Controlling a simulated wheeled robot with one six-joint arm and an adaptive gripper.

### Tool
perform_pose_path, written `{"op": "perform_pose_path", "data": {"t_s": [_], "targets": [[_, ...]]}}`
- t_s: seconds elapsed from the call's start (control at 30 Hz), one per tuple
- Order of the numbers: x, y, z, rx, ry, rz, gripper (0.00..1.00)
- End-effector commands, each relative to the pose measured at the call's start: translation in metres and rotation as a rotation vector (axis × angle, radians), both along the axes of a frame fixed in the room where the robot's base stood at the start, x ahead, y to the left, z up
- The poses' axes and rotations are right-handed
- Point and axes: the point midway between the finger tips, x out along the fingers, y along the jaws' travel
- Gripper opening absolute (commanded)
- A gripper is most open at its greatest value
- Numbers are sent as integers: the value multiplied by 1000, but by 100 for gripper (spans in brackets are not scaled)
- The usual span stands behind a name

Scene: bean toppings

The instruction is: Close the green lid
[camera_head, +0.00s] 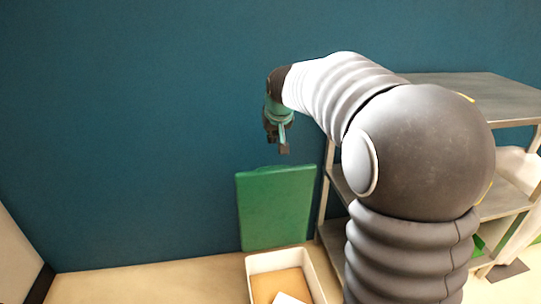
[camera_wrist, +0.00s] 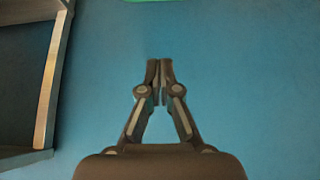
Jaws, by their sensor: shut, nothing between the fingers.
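The green lid (camera_head: 275,208) stands open and nearly upright at the back edge of a white bin (camera_head: 252,264), near the blue wall. The bin has tan contents and a pale piece inside. My gripper (camera_head: 284,151) is just above the lid's top edge, pointing down, and appears apart from it. In the wrist view my gripper (camera_wrist: 160,62) has its fingertips together with nothing between them. A thin strip of green, likely the lid (camera_wrist: 150,1), shows at the top edge of that view. The bin's front is cut off by the frame.
A metal shelf unit (camera_head: 470,88) stands at the right, partly hidden by my arm. Its edge also shows at the left of the wrist view (camera_wrist: 47,85). The floor (camera_head: 150,285) left of the bin is clear. A blue wall (camera_head: 130,120) is behind.

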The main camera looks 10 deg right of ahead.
Motion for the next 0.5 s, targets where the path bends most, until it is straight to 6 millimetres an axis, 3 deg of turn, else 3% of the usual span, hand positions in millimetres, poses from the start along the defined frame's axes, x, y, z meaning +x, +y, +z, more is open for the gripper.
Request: {"op": "perform_pose_path", "data": {"t_s": [0.5], "targets": [[42, 0, -63, 0, 2, -1, 0]]}}
